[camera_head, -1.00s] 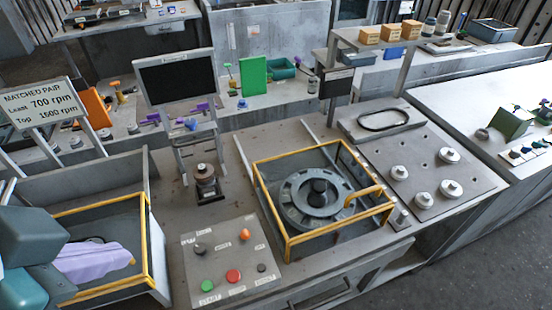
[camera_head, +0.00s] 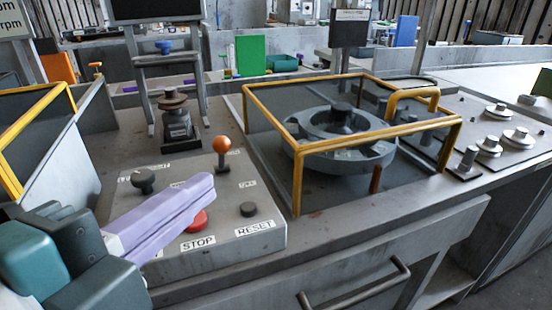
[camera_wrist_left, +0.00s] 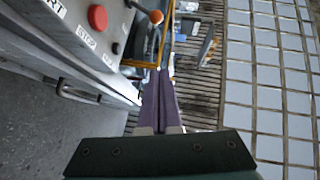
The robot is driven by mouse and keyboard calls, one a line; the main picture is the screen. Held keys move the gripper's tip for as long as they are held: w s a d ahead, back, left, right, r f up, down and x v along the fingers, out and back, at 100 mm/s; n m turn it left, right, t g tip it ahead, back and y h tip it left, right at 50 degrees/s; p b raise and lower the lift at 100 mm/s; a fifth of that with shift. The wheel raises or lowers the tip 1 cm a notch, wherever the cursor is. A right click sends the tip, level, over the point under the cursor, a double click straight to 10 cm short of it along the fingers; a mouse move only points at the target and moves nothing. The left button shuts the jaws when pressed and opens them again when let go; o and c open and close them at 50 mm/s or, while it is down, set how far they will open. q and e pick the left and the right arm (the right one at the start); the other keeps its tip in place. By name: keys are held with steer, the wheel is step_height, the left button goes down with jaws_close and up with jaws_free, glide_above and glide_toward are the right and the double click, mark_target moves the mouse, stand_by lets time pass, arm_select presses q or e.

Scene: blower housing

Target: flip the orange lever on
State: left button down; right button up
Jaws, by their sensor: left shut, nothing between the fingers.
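The orange lever (camera_head: 221,145) stands roughly upright on the grey control panel (camera_head: 262,236), with an orange ball on a short dark stem. It also shows near the top of the left wrist view (camera_wrist_left: 156,17). My left gripper (camera_head: 211,180) reaches in from the left over the panel, its two lilac fingers shut together and empty. In the head view its tips appear just below and left of the lever's base; contact cannot be told. In the left wrist view the fingertips (camera_wrist_left: 160,72) point toward the lever, with a gap between them in the picture. My right gripper is not in view.
A red STOP button (camera_head: 197,221), partly behind the fingers, a black RESET button (camera_head: 248,209) and a dark knob (camera_head: 144,180) share the panel. A yellow-framed guard (camera_head: 297,182) around the blower housing (camera_head: 340,150) stands close on the right. A dark stepped post (camera_head: 176,122) stands behind.

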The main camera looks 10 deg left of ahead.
mark_target(222, 157)
arm_select(q)
steer(key=shift+d+f, duration=0.1)
steer(key=shift+d, duration=0.05)
steer(key=x, duration=0.9)
steer(key=shift+w, duration=0.25)
steer(key=a, duration=0.1)
steer(key=w+a, duration=0.1)
steer(key=shift+w+a+f+p, duration=0.3)
steer(key=shift+w+f+p, duration=0.05)
steer(key=shift+w+a+f, duration=0.1)
steer(key=shift+w+a, duration=0.05)
steer(key=shift+a, duration=0.25)
